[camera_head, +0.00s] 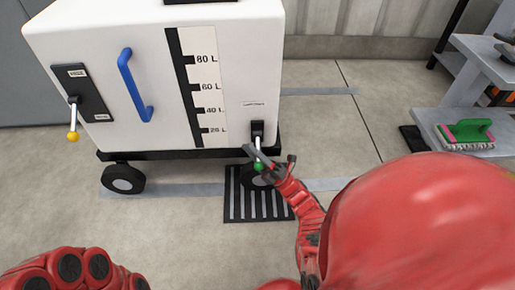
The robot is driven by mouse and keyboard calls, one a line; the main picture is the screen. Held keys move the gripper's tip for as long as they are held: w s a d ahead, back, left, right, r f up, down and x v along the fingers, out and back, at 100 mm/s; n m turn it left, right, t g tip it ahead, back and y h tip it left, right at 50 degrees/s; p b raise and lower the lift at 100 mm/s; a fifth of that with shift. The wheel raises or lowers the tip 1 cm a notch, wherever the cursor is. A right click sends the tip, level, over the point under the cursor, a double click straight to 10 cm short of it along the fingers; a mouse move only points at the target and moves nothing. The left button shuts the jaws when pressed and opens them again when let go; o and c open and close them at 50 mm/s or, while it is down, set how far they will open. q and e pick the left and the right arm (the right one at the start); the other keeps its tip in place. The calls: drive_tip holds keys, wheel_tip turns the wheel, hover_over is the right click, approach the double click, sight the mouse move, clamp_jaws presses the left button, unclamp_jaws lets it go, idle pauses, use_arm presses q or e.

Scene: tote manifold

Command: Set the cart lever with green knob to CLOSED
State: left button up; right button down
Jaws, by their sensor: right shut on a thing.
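The white cart (150,40) stands at the left and middle. Its lever with the green knob (258,167) hangs from a small black bracket (257,128) low on the front's right side. The lever's short pale stem points down. My right gripper (262,160) reaches in from the lower right and is shut around the lever at the green knob, partly hiding it. The small label above the bracket is too small to read. Red links of my left arm show at the bottom left; my left gripper is out of view.
A second lever with a yellow knob (73,136) and a blue handle (134,85) are on the cart's front. A black floor grate (257,206) lies below the green knob.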

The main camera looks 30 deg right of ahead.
drive_tip(key=shift+s+a+f, duration=0.1)
drive_tip(key=shift+a+f, duration=0.05)
drive_tip(key=shift+a, duration=0.15)
drive_tip(key=c, duration=0.8)
unclamp_jaws()
drive_tip(key=shift+d, duration=0.15)
